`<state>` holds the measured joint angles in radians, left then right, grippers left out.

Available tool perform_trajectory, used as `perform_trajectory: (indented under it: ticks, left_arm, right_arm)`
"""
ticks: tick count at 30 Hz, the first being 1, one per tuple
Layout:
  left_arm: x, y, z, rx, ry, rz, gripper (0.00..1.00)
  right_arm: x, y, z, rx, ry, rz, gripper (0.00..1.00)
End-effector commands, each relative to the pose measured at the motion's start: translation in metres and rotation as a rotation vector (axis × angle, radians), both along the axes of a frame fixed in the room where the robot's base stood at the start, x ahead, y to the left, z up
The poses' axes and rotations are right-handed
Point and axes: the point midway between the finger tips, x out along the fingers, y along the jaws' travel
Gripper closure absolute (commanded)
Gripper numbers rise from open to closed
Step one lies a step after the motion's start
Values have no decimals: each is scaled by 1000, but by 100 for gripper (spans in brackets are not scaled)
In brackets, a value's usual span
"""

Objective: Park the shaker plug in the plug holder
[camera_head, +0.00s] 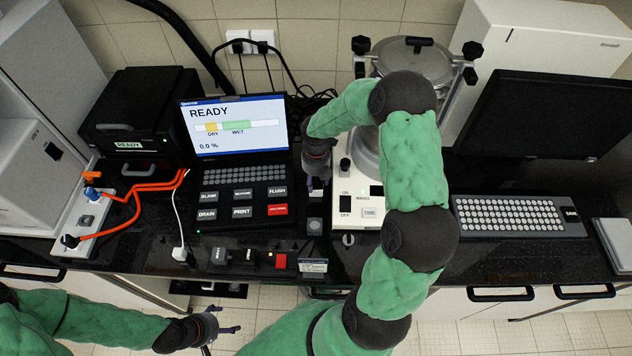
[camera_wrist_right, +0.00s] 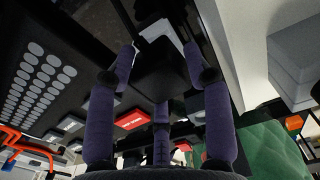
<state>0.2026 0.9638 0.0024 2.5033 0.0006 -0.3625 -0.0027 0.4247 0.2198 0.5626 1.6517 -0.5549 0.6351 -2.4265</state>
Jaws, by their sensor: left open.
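My right gripper (camera_head: 317,187) points down between the keypad unit and the shaker. In the right wrist view its purple fingers (camera_wrist_right: 160,60) stand apart on either side of a dark block; whether they grip it is unclear. My left gripper (camera_head: 222,320) is open and empty in front of the bench. The sieve shaker (camera_head: 358,205) stands right of the right gripper, partly hidden by my right arm. I cannot tell for sure which plug is the shaker's. A small block unit (camera_head: 240,258) with a red end lies at the bench's front edge, perhaps the plug holder.
A power strip (camera_head: 72,222) at the left holds a blue plug (camera_head: 92,193) and a black plug (camera_head: 68,241) with orange cables. A white plug (camera_head: 180,253) lies near the front edge. A READY screen (camera_head: 236,125) stands behind the keypad. A keyboard (camera_head: 510,217) lies at the right.

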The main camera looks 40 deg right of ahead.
Motion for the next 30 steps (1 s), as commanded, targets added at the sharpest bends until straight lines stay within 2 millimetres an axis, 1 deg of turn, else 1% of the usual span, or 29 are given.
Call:
perform_trajectory:
  ticks: [1,2,3,5,14,19,23,26,30]
  left_arm:
    - [0,0,0,0,0,0,22]
    - [0,0,0,0,0,0,22]
    - [0,0,0,0,0,0,22]
    - [0,0,0,0,0,0,22]
    - [0,0,0,0,0,0,22]
    - [0,0,1,0,0,0,22]
    - [0,0,3,0,0,0,22]
    - [0,0,5,0,0,0,22]
    - [0,0,7,0,0,0,22]
  right_arm:
    - [0,0,0,0,0,0,49]
    - [0,0,0,0,0,0,55]
    - [0,0,0,-1,-1,0,66]
    - [0,0,0,-1,-1,0,83]
    - [0,-1,1,-1,-2,0,82]
    - [1,-1,7,-2,-2,-1,82]
    - [2,-2,20,-4,-7,-2,82]
    - [2,-1,35,-3,-5,-2,82]
    - [-11,15,58,-2,-5,2,82]
